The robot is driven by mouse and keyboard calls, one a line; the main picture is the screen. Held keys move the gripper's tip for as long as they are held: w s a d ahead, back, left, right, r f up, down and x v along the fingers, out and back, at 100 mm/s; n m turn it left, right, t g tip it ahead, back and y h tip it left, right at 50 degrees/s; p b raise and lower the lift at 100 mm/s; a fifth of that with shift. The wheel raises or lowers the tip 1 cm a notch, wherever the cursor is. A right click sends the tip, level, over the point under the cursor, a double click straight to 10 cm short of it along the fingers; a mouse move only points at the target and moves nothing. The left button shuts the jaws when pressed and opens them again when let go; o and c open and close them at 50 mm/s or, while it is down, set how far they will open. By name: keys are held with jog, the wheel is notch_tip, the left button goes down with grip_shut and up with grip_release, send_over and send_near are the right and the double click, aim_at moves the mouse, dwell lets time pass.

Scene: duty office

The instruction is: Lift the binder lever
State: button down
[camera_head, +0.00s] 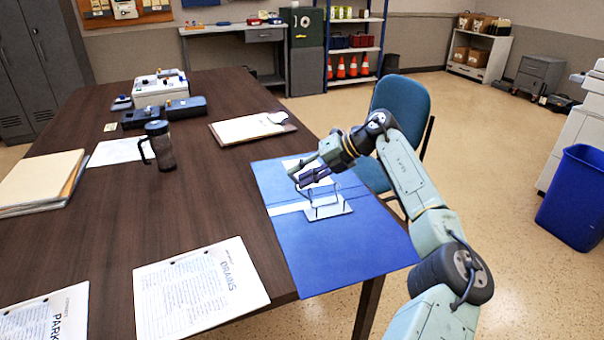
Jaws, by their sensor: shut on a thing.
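The blue binder (350,247) lies open and flat at the right edge of the table. Its metal mechanism (328,211) has a pale base plate with thin wire arches standing up from it. My gripper (301,177) reaches in from the right, above the mechanism, with its fingers pointing left. Its fingers are shut on what appears to be the binder lever, which they mostly hide. I cannot tell the lever's exact angle.
Loose punched sheets (200,290) lie left of the binder. A clipboard (252,128), a dark mug (160,146) and a paper stack (40,180) are on the table (215,205). A blue chair (402,105) stands close behind my arm.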

jog(key=c, duration=1.2)
grip_release()
jog(key=shift+c, duration=0.2)
jog(key=shift+d, duration=0.1)
jog(key=v, duration=1.2)
